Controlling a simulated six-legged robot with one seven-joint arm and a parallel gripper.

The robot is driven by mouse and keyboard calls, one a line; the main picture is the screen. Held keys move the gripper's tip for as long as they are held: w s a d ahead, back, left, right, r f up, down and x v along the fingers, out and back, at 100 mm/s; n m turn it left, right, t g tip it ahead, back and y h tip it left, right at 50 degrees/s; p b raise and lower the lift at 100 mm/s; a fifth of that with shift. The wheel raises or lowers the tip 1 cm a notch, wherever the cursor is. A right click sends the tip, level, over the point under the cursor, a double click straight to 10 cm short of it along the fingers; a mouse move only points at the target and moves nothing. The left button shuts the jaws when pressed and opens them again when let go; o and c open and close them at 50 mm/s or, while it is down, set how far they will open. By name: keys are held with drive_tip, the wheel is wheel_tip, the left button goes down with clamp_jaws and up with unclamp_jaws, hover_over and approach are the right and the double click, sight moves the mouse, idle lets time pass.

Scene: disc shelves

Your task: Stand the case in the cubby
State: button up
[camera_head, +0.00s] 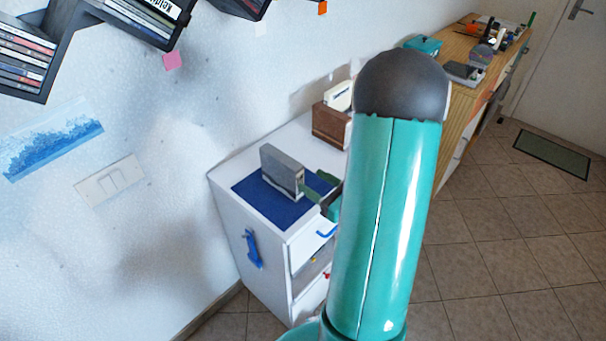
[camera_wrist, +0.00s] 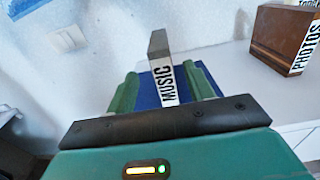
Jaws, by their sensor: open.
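A grey case (camera_head: 283,168) stands upright on a blue mat (camera_head: 252,194) on the white cabinet. In the wrist view the case (camera_wrist: 158,45) shows a white spine reading "MUSIC" facing me. My gripper (camera_head: 318,190) is at the near end of the case, partly hidden by my arm in the head view. In the wrist view my gripper (camera_wrist: 163,88) is open, with one green finger on each side of the spine. Gaps show beside the case, so it is not clamped. Dark wall shelves (camera_head: 62,45) holding cases are at the upper left; no empty cubby can be made out.
A brown box (camera_wrist: 280,38) labelled "PHOTOS" stands right of the mat on the white cabinet (camera_head: 228,205). A wooden counter (camera_head: 455,50) with several items lies behind at the right.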

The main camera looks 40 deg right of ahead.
drive_tip(key=s+a+r+n+g+y, duration=0.1)
drive_tip(key=a+r+n+g+y, duration=0.2)
drive_tip(key=a+n, duration=0.4)
drive_tip(key=s+a+r+n+g+y, duration=0.1)
drive_tip(key=a+r+n+g+y, duration=0.15)
drive_tip(key=a+n+g, duration=0.5)
drive_tip(key=s+a+r+n+g+y, duration=0.2)
drive_tip(key=a+n+y, duration=0.15)
drive_tip(key=a, duration=0.65)
drive_tip(key=s+a+r+n+g+h, duration=0.1)
drive_tip(key=s+a+n+g+h, duration=0.1)
drive_tip(key=s+n+g+h, duration=0.45)
wheel_tip(320, 180, up, 7)
drive_tip(key=w+d+n+t+h, duration=0.1)
drive_tip(key=n+t+h, duration=0.4)
drive_tip(key=n, duration=0.5)
drive_tip(key=shift+w+d+r+t, duration=0.2)
drive_tip(key=shift+w+t, duration=0.15)
drive_tip(key=shift+t, duration=0.55)
drive_tip(key=shift+s, duration=0.15)
